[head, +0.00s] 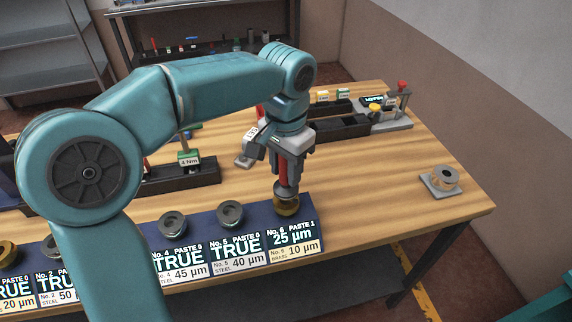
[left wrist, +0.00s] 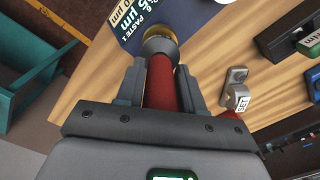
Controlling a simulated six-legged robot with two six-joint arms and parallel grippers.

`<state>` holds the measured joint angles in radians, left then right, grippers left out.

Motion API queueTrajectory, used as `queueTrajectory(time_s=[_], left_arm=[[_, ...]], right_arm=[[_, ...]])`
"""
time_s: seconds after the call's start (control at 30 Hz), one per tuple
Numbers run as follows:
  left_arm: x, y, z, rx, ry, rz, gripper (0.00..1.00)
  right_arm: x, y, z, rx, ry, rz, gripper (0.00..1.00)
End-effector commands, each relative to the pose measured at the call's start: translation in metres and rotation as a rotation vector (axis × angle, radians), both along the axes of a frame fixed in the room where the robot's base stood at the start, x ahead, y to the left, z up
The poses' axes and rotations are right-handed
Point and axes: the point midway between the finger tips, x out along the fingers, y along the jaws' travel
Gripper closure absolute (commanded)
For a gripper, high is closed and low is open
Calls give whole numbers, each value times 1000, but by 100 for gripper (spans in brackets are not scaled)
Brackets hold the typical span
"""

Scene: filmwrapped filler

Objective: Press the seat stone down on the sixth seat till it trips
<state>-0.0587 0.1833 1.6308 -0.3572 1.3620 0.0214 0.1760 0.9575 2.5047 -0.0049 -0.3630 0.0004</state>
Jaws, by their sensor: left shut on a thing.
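My left gripper (head: 286,172) is shut on the red handle of the seat stone (head: 285,177), which stands about upright. The stone's grey head is at the brass sixth seat (head: 286,207), at the right end of the dark blue seat row. They look in contact, but I cannot tell how hard the stone presses. The sixth seat's label (head: 292,238) reads No. 6, PASTE 1, 25 µm, with brass 10 µm below. In the left wrist view the red handle (left wrist: 160,84) runs between the fingers to the grey head (left wrist: 158,42). My right gripper is out of view.
Steel seats No. 5 (head: 230,213) and No. 4 (head: 172,224) stand to the left, their labels reading TRUE. A grey ring on a plate (head: 445,179) lies at the right. Dark racks (head: 340,128) stand behind. The table's right side is mostly clear.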

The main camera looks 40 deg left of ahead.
Motion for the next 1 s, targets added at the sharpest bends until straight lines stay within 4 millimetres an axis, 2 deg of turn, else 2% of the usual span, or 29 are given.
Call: queueTrajectory(time_s=[0.57, 1.0], left_arm=[[0, 0, -26, 0, -1, 0, 93], [0, 0, -27, 0, -1, 0, 93]], right_arm=[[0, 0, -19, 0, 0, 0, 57], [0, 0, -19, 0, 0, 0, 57]])
